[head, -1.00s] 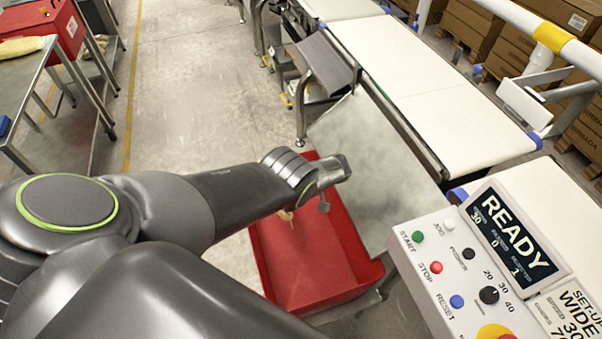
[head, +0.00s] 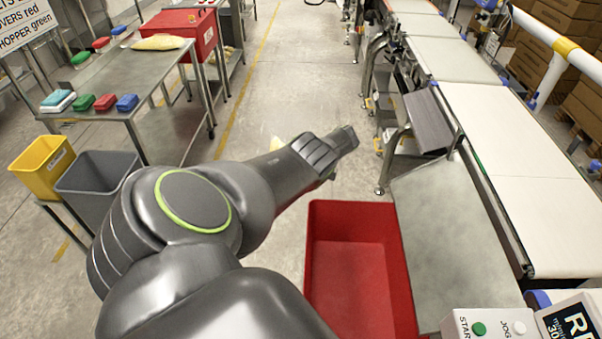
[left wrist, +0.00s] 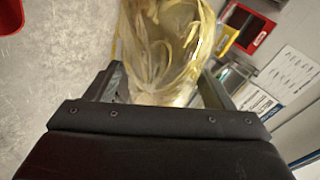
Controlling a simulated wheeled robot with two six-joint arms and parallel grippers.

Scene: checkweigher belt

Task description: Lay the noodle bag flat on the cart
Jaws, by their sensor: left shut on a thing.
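The noodle bag, clear plastic with pale yellow strands, fills the middle of the left wrist view (left wrist: 168,45). My left gripper (left wrist: 164,88) is shut on it, a finger on each side. In the head view my left gripper (head: 342,142) is above the floor, just beyond the red bin. A steel cart-like table (head: 150,83) stands at the left, apart from my gripper. I cannot tell if it is the named cart. My right gripper is not in view.
An empty red bin (head: 350,275) is below; the belt (head: 515,150) runs along the right.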

